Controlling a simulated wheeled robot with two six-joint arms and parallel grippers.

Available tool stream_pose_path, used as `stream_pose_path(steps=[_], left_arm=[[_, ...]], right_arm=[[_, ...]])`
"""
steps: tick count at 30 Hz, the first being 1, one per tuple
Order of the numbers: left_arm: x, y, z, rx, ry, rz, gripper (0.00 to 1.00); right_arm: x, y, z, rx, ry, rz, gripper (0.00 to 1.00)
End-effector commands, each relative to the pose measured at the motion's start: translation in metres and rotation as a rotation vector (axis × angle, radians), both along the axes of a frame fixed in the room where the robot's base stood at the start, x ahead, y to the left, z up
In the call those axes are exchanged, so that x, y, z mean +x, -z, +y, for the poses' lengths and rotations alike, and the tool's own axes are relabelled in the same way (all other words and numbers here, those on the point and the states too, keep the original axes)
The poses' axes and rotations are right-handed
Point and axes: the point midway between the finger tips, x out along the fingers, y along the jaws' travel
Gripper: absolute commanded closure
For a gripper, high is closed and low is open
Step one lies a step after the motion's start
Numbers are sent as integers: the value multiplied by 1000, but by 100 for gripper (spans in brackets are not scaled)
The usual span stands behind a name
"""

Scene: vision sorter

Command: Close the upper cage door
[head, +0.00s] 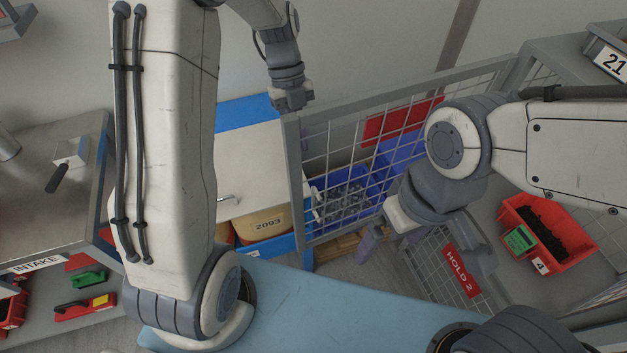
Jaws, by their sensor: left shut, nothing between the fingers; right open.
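The upper cage door (297,190) is a grey-framed wire mesh panel with a red plate (395,122) on or behind its mesh. It stands swung out from the cage, its free upright post at the left and its far end by the cage frame at the right. My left gripper (292,100) is shut and empty at the top left corner of the door; I cannot tell whether it touches. My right gripper (428,250) is open and empty, pointing down in front of the door's lower right part.
A lower mesh panel with a red HOLD 2 sign (460,271) lies below my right gripper. A red bin (575,255) sits at the right. Blue bins with grey parts (345,198) show through the mesh. An intake bench (50,215) stands at the left.

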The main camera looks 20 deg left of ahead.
Motion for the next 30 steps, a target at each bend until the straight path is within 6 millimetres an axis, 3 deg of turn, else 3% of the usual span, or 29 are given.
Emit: stream_pose_path(steps=[10,18,30], left_arm=[[-23,69,-19,1,3,6,100],[-49,65,-40,1,4,0,100],[-52,66,-43,1,1,0,100]], right_arm=[[0,-7,0,0,0,0,0],[0,-17,0,0,0,0,0],[0,-17,0,0,0,0,0]])
